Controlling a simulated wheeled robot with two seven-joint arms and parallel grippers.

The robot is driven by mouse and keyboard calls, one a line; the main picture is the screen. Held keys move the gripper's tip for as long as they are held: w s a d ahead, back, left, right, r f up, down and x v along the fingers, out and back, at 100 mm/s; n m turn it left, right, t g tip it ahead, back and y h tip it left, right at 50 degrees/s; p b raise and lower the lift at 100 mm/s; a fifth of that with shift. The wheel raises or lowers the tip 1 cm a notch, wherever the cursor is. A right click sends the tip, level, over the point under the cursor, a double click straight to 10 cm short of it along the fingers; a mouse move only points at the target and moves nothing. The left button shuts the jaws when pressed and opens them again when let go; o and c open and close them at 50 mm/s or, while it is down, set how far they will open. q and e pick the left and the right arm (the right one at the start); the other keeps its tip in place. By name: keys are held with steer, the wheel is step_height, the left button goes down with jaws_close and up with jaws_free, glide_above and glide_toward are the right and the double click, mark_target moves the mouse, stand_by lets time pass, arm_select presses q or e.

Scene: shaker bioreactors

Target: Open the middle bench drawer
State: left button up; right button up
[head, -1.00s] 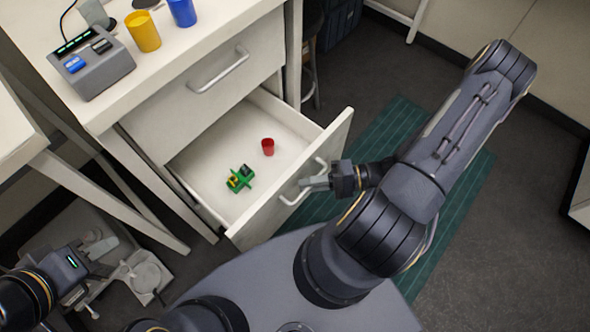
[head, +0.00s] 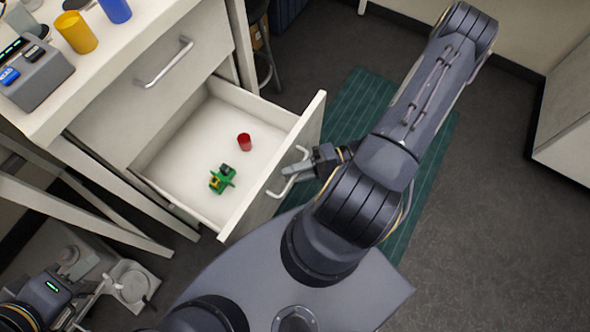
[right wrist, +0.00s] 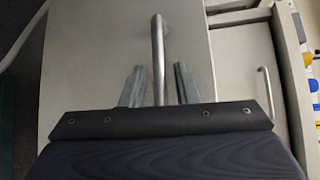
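The bench drawer (head: 185,207) is pulled far out below a closed drawer front (head: 150,85). My right gripper (head: 309,170) is at that handle. In the right wrist view, the handle (right wrist: 158,45) runs between the two separated fingers (right wrist: 160,85), with a gap visible beside it. My left gripper (head: 82,312) is low at the left, away from the drawer; its fingers are unclear.
A yellow cup (head: 76,32), a blue cup (head: 115,8) and a grey device (head: 38,78) stand on the bench top. A white stand (head: 130,285) is near my left gripper. A green mat (head: 350,110) lies on the floor to the right, where floor is free.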

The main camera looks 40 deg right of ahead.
steer(key=shift+o, duration=0.2)
steer(key=v, duration=0.7)
steer(key=shift+s+d+p, duration=0.2)
steer(key=shift+d+p, duration=0.15)
steer(key=shift+p, duration=0.05)
